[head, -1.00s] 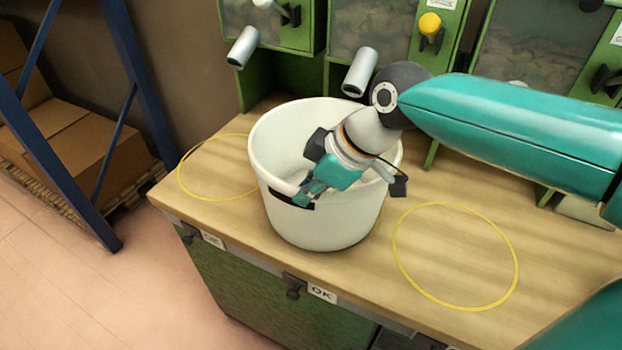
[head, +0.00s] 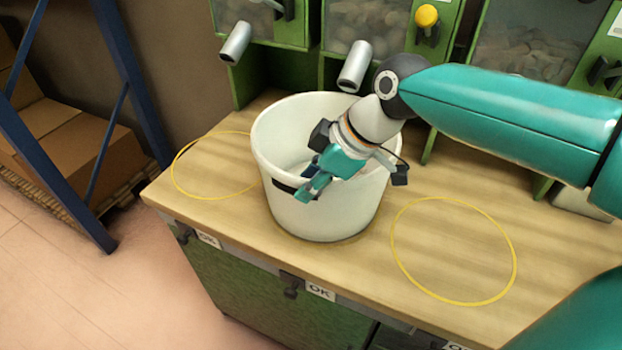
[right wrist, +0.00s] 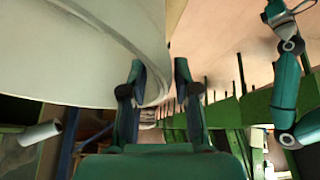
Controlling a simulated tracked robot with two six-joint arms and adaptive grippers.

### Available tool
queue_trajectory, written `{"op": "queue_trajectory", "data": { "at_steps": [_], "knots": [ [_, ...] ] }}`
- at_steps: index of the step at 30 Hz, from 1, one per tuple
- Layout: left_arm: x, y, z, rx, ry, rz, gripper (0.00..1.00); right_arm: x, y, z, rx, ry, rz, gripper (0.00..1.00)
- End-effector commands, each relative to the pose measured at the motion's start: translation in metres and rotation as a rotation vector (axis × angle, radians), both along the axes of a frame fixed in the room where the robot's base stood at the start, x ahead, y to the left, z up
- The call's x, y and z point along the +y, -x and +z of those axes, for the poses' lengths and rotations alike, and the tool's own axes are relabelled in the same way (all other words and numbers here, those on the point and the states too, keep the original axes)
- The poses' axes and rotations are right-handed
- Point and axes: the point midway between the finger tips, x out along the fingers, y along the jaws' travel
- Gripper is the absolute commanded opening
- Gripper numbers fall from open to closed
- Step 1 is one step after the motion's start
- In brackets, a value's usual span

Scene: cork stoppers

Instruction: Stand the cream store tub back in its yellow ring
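The cream tub (head: 345,215) stands upright on the wooden bench, between two yellow rings. It covers part of the left ring (head: 190,196); the right ring (head: 397,262) is empty. A dark slot (head: 283,187) shows below the tub's front-left rim. My right gripper (head: 306,190) reaches across the tub to this rim. In the right wrist view its fingers (right wrist: 160,70) are apart, with the tub's edge (right wrist: 100,50) passing between them; I see no clear grip. My left gripper is outside the head view; a teal arm at the wrist view's right edge ends in a small gripper (right wrist: 280,12).
Green bins with grey spouts (head: 355,66) and a yellow knob (head: 427,16) stand behind the tub. A blue rack (head: 125,75) with boxes is at the left. The bench's front edge is close to the tub. Bench around the right ring is clear.

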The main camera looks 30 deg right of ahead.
Motion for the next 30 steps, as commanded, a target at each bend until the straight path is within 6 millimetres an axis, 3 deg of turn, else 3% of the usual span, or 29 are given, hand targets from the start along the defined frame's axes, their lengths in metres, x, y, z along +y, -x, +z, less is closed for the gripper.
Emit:
{"op": "queue_trajectory", "data": {
  "at_steps": [8, 13, 24, 30],
  "knots": [
    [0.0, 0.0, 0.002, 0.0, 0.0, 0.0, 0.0, 0.0, 0.0, 0.001, 0.0, 0.0, 0.0, 0.31],
    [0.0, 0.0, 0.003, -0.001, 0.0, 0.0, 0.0, -0.003, 0.003, 0.012, -0.003, 0.0, -0.001, 0.31],
    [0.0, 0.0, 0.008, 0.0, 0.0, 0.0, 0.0, -0.025, 0.032, 0.075, -0.005, -0.001, -0.002, 0.31],
    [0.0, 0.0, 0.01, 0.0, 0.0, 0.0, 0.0, -0.033, 0.044, 0.099, -0.002, 0.0, -0.002, 0.31]
  ]
}}
